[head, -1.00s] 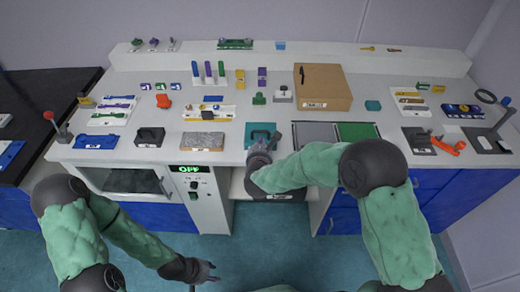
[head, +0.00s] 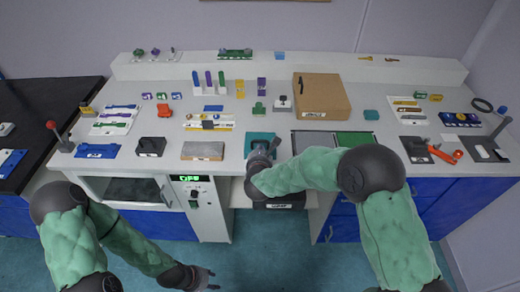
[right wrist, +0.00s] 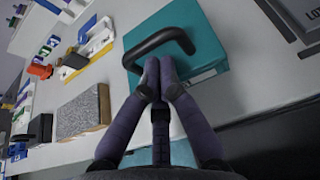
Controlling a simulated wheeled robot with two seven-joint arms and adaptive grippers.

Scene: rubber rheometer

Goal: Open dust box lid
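A teal box lid (right wrist: 200,75) with a black bar handle (right wrist: 160,40) fills the top of the right wrist view. In the head view the teal lid (head: 262,136) lies at the counter's front, partly hidden by my right gripper (head: 262,152). In the right wrist view my right gripper (right wrist: 160,72) has its fingers drawn together, with the tips right at the handle. The bar is not clearly between them; contact cannot be told. My left gripper (head: 208,280) hangs low in front of the cabinet, empty, with its fingers apart.
A black labelled box (head: 285,202) sits in the recess below the counter. A grey stone-like block (head: 203,150) and a black block (head: 150,147) lie left of the lid. Grey and green panels (head: 356,139) lie to its right, and a cardboard-brown box (head: 322,97) behind.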

